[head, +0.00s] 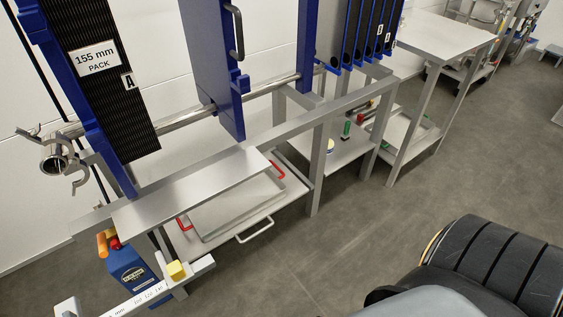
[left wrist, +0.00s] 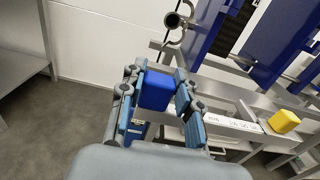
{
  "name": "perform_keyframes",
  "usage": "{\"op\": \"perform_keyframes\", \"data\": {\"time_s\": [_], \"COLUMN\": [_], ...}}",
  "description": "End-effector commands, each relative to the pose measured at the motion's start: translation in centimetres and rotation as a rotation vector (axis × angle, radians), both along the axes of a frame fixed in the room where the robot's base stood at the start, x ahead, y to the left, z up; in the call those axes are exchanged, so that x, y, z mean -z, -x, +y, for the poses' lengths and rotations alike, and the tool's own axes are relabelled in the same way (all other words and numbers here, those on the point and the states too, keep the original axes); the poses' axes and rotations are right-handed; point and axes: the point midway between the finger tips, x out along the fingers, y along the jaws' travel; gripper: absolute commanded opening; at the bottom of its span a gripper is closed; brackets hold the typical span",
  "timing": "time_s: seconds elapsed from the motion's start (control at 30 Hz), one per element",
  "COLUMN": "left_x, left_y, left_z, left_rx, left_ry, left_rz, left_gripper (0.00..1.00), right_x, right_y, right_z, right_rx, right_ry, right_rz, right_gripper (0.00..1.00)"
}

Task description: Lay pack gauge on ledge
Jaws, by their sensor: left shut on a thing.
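The pack gauge is a long white bar with printed marks and a yellow slider (head: 176,269). It crosses the lower left of the head view, its bar (head: 130,301) tilted up to the right. In the left wrist view, my left gripper (left wrist: 158,100) is shut on the gauge's blue block (left wrist: 156,89), and the white bar (left wrist: 232,126) runs off to the right. The ledge (head: 195,186) is a bare grey metal shelf in front of the pack frame; the gauge is apart from it, on its near side. My left gripper is outside the head view. My right gripper shows in neither view.
Plates marked 155 mm PACK (head: 97,58) stand behind the ledge. Below are a tray with red handles (head: 240,205) and a blue container (head: 128,268). A blue frame plate (head: 217,70) stands upright beyond.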

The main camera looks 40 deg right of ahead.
Motion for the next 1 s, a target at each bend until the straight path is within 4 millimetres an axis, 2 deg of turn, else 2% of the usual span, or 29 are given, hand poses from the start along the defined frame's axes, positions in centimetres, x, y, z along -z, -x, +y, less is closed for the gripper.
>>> {"op": "perform_keyframes", "data": {"time_s": [0.03,0.1,0.2,0.33,0.8,0.87,1.0], "left_x": [3.0,4.7,6.7,8.1,8.4,8.2,7.2], "left_y": [0.0,0.0,0.0,0.0,-0.1,-0.6,-3.2], "left_z": [0.0,0.0,0.0,0.0,0.0,0.1,0.3], "left_rx": [0.001,0.0,-0.001,0.0,-0.001,-0.003,-0.012], "left_ry": [0.001,0.002,0.002,0.002,0.002,0.003,0.009], "left_rz": [-0.003,-0.003,-0.003,-0.003,-0.004,-0.008,-0.021], "left_gripper": [0.0,0.0,0.0,0.0,0.0,0.0,0.0], "right_x": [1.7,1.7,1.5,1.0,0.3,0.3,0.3], "right_y": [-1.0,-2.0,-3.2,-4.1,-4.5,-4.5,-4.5], "right_z": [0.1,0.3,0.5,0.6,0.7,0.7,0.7], "right_rx": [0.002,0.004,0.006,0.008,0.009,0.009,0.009], "right_ry": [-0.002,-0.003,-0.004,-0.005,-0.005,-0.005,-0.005], "right_rz": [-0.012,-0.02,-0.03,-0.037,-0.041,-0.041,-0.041], "right_gripper": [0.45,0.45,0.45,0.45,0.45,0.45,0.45]}}
